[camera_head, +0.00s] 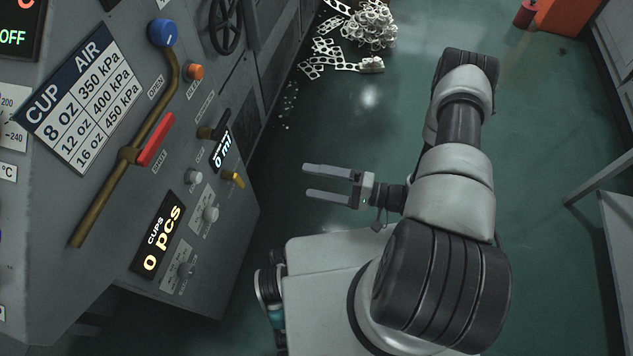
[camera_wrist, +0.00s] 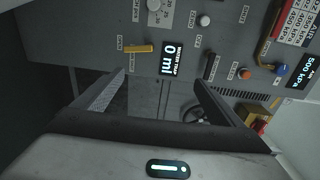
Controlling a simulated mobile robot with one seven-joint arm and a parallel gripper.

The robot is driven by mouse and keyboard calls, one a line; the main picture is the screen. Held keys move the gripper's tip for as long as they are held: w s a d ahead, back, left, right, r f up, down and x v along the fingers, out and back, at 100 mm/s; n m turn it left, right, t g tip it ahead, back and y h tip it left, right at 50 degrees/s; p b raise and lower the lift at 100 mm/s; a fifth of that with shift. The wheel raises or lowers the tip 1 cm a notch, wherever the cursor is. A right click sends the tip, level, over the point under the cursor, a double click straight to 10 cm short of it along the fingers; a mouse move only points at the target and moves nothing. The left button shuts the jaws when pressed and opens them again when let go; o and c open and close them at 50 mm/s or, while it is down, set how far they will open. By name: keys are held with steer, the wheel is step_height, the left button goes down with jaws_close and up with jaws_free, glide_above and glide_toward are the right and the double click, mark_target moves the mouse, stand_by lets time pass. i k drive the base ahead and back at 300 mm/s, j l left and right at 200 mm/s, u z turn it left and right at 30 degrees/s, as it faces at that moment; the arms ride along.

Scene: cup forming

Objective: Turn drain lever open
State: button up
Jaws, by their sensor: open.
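The drain lever is a small yellow handle (camera_head: 233,180) low on the grey machine panel, beside the water trap display (camera_head: 221,149), which reads 0 ml. In the wrist view the yellow lever (camera_wrist: 139,48) lies level in the picture, left of the same display (camera_wrist: 171,60). My gripper (camera_head: 306,181) is open and empty, to the right of the lever with a clear gap between them. In the wrist view my gripper (camera_wrist: 160,78) has its two fingers spread, with the lever beyond the left fingertip. Nothing touches the lever.
The panel also carries a red handle (camera_head: 155,140) on a brass pipe, a blue knob (camera_head: 163,32), an orange button (camera_head: 196,71) and a cups display (camera_head: 157,236). White scrap (camera_head: 365,28) lies on the green floor behind. The space between my gripper and the panel is free.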

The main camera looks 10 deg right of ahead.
mark_target(228, 175)
steer(key=i+l+u, duration=0.15)
steer(key=u, duration=0.2)
steer(key=i+l+u, duration=0.25)
steer(key=u, duration=0.15)
steer(key=i+l+u, duration=0.15)
steer(key=u, duration=0.2)
steer(key=l, duration=0.1)
